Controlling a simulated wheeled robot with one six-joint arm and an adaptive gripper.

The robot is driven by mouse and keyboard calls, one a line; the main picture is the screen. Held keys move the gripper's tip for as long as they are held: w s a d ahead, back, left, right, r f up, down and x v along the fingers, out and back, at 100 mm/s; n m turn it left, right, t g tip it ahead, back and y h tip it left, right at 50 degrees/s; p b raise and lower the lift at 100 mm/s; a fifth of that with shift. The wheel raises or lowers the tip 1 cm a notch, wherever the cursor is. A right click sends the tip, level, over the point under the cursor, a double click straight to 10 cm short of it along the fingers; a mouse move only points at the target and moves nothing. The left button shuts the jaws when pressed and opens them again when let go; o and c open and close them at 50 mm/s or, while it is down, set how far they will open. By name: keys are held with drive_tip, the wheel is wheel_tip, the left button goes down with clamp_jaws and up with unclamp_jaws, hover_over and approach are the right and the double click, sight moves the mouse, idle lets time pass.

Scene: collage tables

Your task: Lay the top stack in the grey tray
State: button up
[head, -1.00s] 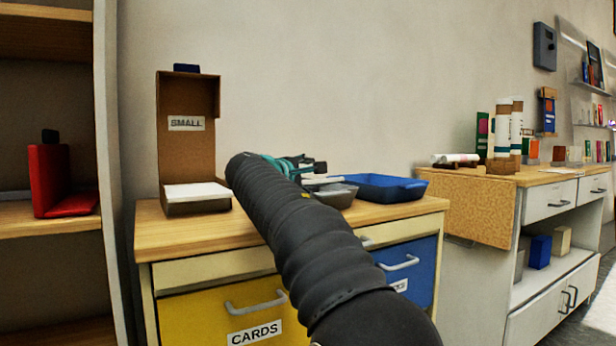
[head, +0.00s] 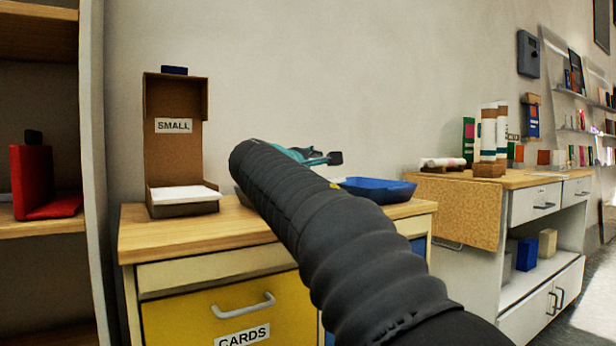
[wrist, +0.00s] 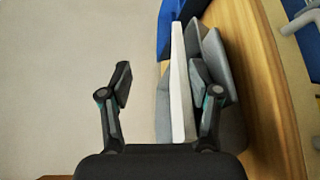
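My gripper (wrist: 163,85) is open over the table, its fingers wide apart in the wrist view. It also shows in the head view (head: 325,158), partly hidden behind my arm. Beyond the fingers in the wrist view is the grey tray (wrist: 216,55), partly covered by the right finger. A thin white slab (wrist: 178,90), likely a stack, lies along it between grey surfaces. No contact with the fingers is visible. My arm hides most of the grey tray in the head view. Another white stack (head: 184,194) lies in the open brown box (head: 174,140) labelled SMALL.
A blue tray (head: 378,190) stands right of my arm on the wooden table top (head: 140,240). A yellow CARDS drawer (head: 190,312) is below. A shelf with a red holder (head: 32,180) stands left. Another cabinet (head: 530,200) with rolls stands right.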

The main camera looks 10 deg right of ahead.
drive_tip(key=shift+s+d+r, duration=0.1)
drive_tip(key=shift+s+d, duration=0.1)
drive_tip(key=shift+s, duration=0.15)
wheel_tip(320, 180, up, 6)
drive_tip(key=s+d+p, duration=0.1)
drive_tip(key=s+p, duration=0.1)
drive_tip(key=p, duration=0.2)
drive_tip(key=shift+s, duration=0.3)
drive_tip(key=shift+s, duration=0.1)
idle(0.4)
